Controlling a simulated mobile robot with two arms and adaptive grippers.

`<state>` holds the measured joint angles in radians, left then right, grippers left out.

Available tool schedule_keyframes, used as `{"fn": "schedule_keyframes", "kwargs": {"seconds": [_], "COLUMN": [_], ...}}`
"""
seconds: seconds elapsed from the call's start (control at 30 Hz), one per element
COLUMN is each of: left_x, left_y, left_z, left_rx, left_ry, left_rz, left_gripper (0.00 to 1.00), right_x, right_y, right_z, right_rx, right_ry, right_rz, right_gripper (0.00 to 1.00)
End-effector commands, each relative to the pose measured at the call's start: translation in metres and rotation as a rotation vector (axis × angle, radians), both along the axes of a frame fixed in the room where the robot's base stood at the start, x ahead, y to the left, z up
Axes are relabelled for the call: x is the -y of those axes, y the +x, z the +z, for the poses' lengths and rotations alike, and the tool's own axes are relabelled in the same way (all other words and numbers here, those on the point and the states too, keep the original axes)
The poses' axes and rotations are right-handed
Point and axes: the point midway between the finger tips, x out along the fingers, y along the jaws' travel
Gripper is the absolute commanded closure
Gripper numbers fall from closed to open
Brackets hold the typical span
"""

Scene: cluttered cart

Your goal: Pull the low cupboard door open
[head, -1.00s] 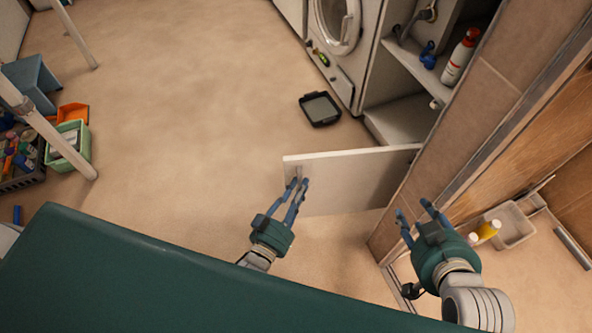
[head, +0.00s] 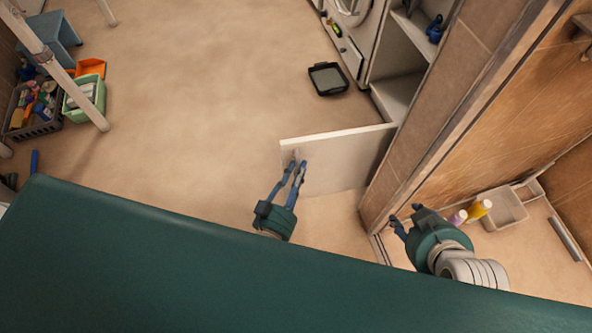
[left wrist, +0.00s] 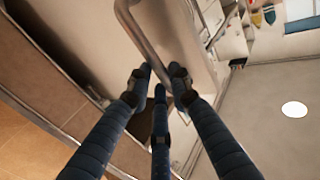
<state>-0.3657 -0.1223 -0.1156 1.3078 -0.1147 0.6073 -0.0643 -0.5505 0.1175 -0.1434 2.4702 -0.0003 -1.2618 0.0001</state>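The low cupboard door (head: 345,162) is a pale panel that stands swung out from the cupboard over the floor in the head view. Its inner shelf space (head: 397,95) shows behind it. My left gripper (head: 296,166) is at the door's free edge. In the left wrist view my left fingers (left wrist: 160,76) close around the lower end of a metal bar handle (left wrist: 141,32) on the door. My right gripper (head: 405,216) is by the brown wall end on the right, empty, with its fingers apart.
A black tray (head: 328,79) lies on the floor near the washing machine (head: 345,45). A dark basket (head: 35,128) and a green crate (head: 84,104) stand at the left. A yellow bottle (head: 478,210) and a grey bin (head: 503,210) are at the right. The middle floor is clear.

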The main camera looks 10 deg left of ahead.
Motion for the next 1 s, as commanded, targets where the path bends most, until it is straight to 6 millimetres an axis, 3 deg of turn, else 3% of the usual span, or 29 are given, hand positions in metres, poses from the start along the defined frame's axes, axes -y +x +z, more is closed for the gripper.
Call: {"fn": "schedule_keyframes", "kwargs": {"seconds": [0.03, 0.1, 1.0], "left_x": [0.0187, 0.0187, 0.0126], "left_y": [0.0011, 0.0009, -0.0053], "left_z": [0.0025, 0.0026, 0.0025], "left_rx": [0.001, 0.001, 0.004], "left_ry": [-0.004, -0.005, -0.002], "left_rz": [-0.027, -0.027, -0.021], "left_gripper": [0.72, 0.62, 0.62], "right_x": [-0.0002, -0.0004, 0.0005], "right_y": [-0.0001, -0.0001, 0.0009], "right_z": [-0.0003, -0.0002, -0.0004], "right_rx": [0.0, 0.001, 0.002], "right_ry": [0.0, 0.001, 0.0], "right_rz": [0.0, 0.001, -0.001], "right_gripper": [0.6, 0.6, 0.6]}}
